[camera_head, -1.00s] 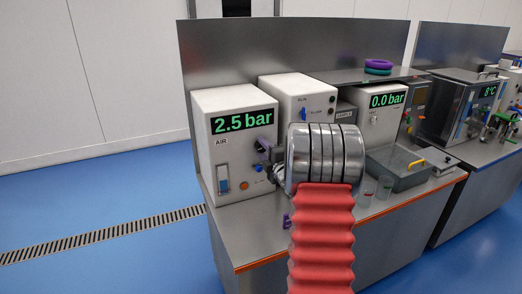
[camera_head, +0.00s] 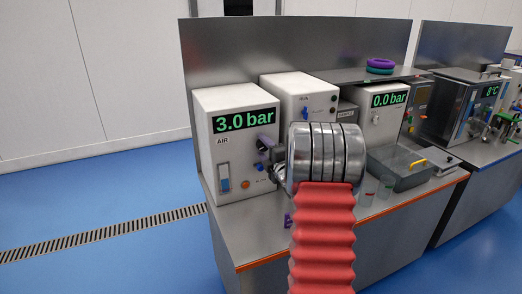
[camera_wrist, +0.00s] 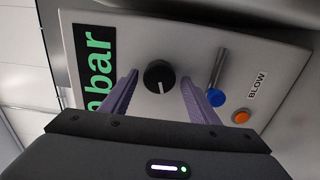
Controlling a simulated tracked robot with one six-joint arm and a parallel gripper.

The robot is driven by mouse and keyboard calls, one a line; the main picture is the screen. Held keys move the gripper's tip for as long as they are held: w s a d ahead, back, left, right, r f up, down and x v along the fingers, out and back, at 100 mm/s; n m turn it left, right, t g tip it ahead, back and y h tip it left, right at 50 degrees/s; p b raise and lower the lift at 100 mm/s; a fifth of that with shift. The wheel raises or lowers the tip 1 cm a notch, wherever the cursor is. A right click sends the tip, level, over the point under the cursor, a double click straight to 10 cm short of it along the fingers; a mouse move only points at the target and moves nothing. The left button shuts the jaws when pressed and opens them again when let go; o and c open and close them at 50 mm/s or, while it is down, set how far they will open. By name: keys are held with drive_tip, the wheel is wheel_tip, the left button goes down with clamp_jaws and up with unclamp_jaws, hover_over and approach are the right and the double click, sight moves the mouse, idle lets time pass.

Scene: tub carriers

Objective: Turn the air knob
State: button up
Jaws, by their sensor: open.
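The white air box (camera_head: 228,150) stands at the left of the bench and its green display (camera_head: 243,120) reads 3.0 bar. In the wrist view the round black air knob (camera_wrist: 159,76) with a pale pointer line is on the box's front panel. My gripper (camera_wrist: 162,85) is open, with its two purple fingers on either side of the knob and a visible gap on each side. In the head view my wrist and the purple fingers cover part of the panel around the knob.
A blue-tipped lever (camera_wrist: 216,97) and an orange button (camera_wrist: 242,117) marked BLOW sit close beside the right finger. A blue rocker switch (camera_head: 224,178) is low on the box. Another box (camera_head: 381,112) reads 0.0 bar. A grey tray (camera_head: 400,172) and small cups stand to the right.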

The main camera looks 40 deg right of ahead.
drive_tip(key=v, duration=1.3)
drive_tip(key=shift+s, duration=0.35)
drive_tip(key=shift+a, duration=0.2)
